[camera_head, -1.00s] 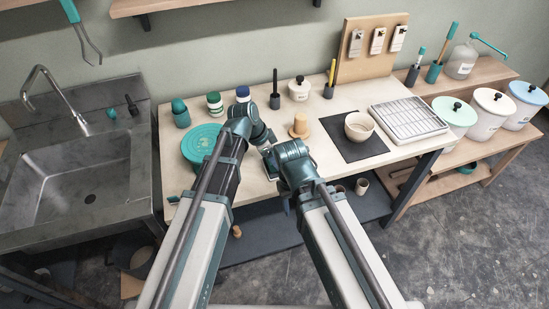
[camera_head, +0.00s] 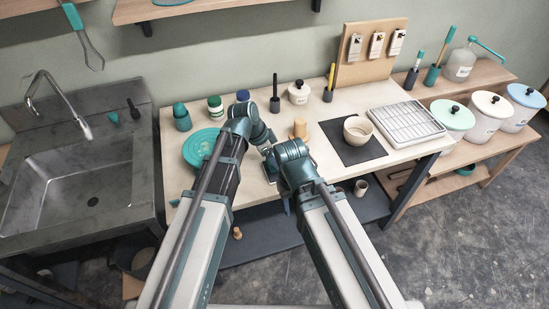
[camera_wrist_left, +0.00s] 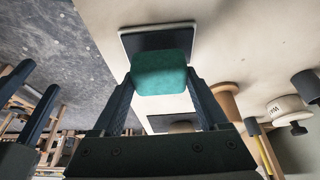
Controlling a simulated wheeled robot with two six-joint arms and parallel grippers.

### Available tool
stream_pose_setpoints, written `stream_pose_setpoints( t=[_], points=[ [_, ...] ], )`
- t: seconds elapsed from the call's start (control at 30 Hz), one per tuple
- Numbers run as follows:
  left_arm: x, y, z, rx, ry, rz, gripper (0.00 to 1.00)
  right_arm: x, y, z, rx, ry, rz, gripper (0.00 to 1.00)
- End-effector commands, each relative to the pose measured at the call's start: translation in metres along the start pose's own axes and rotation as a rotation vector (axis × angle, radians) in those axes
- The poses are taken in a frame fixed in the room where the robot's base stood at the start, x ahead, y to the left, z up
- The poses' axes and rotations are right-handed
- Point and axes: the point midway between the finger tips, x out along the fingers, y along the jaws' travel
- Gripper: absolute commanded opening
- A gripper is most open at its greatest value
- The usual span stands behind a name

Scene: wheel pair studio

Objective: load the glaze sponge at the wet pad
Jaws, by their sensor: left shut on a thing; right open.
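The glaze sponge (camera_wrist_left: 160,72) is a teal block between the fingers of my left gripper (camera_wrist_left: 160,92) in the left wrist view. My left gripper is shut on it. A dark pad with a pale rim (camera_wrist_left: 127,42), which looks like the wet pad, lies behind the sponge and is partly covered by it. I cannot tell whether they touch. In the head view my arms hide the sponge and most of this spot. My right gripper (camera_head: 287,203) is open near the table's front edge; its dark fingers also show at the left of the left wrist view (camera_wrist_left: 30,100).
A wooden stopper-like piece (camera_head: 300,129) stands just beyond my arms. A bowl (camera_head: 357,130) sits on a black mat (camera_head: 372,151), beside a racked tray (camera_head: 405,124). A teal disc (camera_head: 196,150) and jars (camera_head: 215,105) stand left. A sink (camera_head: 75,180) is further left.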

Motion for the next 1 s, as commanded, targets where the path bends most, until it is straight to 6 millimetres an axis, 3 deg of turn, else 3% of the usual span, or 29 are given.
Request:
stream_pose_setpoints(
  t=[0.53,1.0],
  points=[
    [-0.043,0.000,-0.018,0.000,0.001,-0.001,0.32,-0.046,0.004,0.003,0.000,0.000,0.000,0.50],
    [-0.045,0.000,-0.019,0.000,0.001,-0.001,0.32,-0.048,0.005,0.003,0.000,0.000,0.000,0.50]
  ],
)
